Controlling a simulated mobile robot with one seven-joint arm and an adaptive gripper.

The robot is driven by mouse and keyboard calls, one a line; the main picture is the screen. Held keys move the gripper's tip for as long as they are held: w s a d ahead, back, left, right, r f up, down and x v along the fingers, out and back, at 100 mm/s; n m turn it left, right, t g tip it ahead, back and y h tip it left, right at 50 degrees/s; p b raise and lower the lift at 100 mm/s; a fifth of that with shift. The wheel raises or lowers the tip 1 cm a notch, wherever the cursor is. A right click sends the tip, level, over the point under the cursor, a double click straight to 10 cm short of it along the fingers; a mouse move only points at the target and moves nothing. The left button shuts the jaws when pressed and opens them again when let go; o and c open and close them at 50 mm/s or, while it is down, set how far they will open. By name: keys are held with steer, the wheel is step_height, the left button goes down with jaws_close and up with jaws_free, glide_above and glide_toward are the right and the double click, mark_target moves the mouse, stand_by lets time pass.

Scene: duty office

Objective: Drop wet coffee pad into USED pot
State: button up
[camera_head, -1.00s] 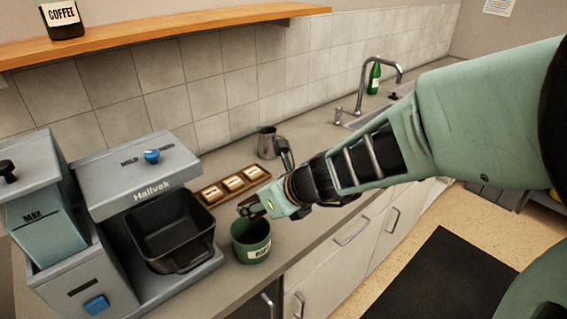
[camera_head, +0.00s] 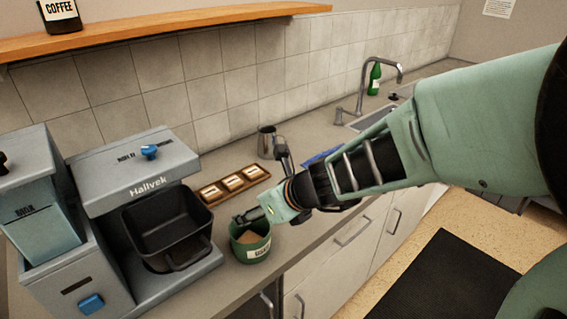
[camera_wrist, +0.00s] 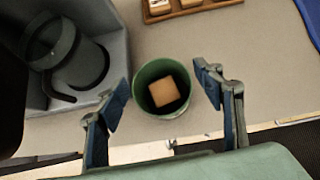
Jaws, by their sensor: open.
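The green pot (camera_head: 257,254) with a white label stands on the counter in front of the coffee machine; the label is too small to read. A square tan pad (camera_wrist: 164,95) lies inside the pot (camera_wrist: 147,72), and also shows in the head view (camera_head: 247,237). My gripper (camera_wrist: 161,80) is open and empty above the pot, one finger to each side of its rim in the wrist view. In the head view my gripper (camera_head: 248,216) is over the pot's back rim. Whether the fingers touch the pot cannot be told.
The grey coffee machine (camera_head: 137,179) with a black basket (camera_head: 168,226) stands left of the pot. A wooden tray (camera_head: 208,203) of labelled pieces lies behind it. A metal jug (camera_head: 266,142) stands near the wall. A sink tap (camera_head: 366,80) is farther right.

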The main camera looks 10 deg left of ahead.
step_height(320, 180, up, 7)
steer(key=p, duration=0.6)
steer(key=w+d+f+m+t+h+p, duration=0.1)
steer(key=w+d+m, duration=0.4)
steer(key=d, duration=0.8)
steer(key=w+d+f+m+t+h+p, duration=0.2)
steer(key=w+d+m+h, duration=0.3)
steer(key=d, duration=0.8)
steer(key=w+h+p, duration=0.1)
steer(key=w, duration=0.2)
steer(key=shift+w+d, duration=0.2)
steer(key=shift+d, duration=0.2)
